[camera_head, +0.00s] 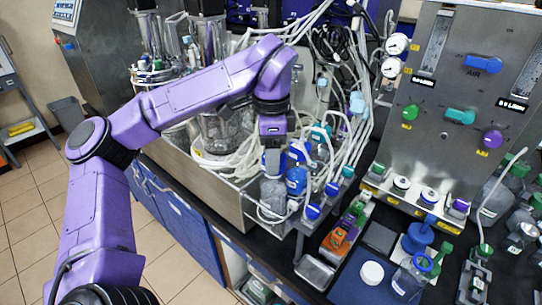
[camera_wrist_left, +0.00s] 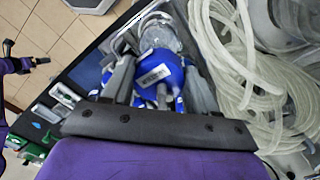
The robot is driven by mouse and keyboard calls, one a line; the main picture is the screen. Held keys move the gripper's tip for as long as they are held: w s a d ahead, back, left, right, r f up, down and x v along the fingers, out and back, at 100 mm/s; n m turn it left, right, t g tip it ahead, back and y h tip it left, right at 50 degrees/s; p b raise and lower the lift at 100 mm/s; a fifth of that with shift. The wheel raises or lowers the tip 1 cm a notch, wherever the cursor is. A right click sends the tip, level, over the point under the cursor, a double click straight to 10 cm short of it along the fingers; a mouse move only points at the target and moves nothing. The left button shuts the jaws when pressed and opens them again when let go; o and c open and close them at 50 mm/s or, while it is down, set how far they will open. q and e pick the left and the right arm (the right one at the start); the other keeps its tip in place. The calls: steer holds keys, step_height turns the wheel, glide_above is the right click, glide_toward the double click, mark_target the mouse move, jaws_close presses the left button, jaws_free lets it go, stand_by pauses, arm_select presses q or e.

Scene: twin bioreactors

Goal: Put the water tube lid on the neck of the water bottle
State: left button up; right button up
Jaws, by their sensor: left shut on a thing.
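My left gripper (camera_head: 272,162) reaches down over a crowded group of blue-capped bottles at the front corner of the steel tray. In the left wrist view its fingers (camera_wrist_left: 160,88) are shut on a blue lid (camera_wrist_left: 158,68) with a white label. A thin tube shows at the lid. Just beyond the lid is a clear bottle (camera_wrist_left: 160,35); I cannot tell whether lid and bottle touch. In the head view a clear bottle (camera_head: 272,197) stands below the gripper. An open clear bottle with a blue neck ring (camera_head: 410,278) stands at the lower right; I cannot tell which is the water bottle.
Pale tubing (camera_wrist_left: 240,75) hangs close beside the gripper. The steel tray wall (camera_head: 195,180) runs along the bench edge. A white round cap (camera_head: 371,273) lies on the blue mat (camera_head: 350,290). A control panel (camera_head: 455,110) with gauges stands at the right.

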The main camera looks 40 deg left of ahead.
arm_select(q)
steer(key=shift+f, duration=1.1)
steer(key=shift+f, duration=0.1)
steer(key=shift+f+b, duration=0.1)
steer(key=shift+b, duration=0.2)
steer(key=o, duration=1)
steer(key=shift+o, duration=0.2)
steer(key=shift+r+p, duration=0.35)
steer(key=shift+p, duration=0.05)
step_height(320, 180, up, 12)
steer(key=shift+f, duration=0.1)
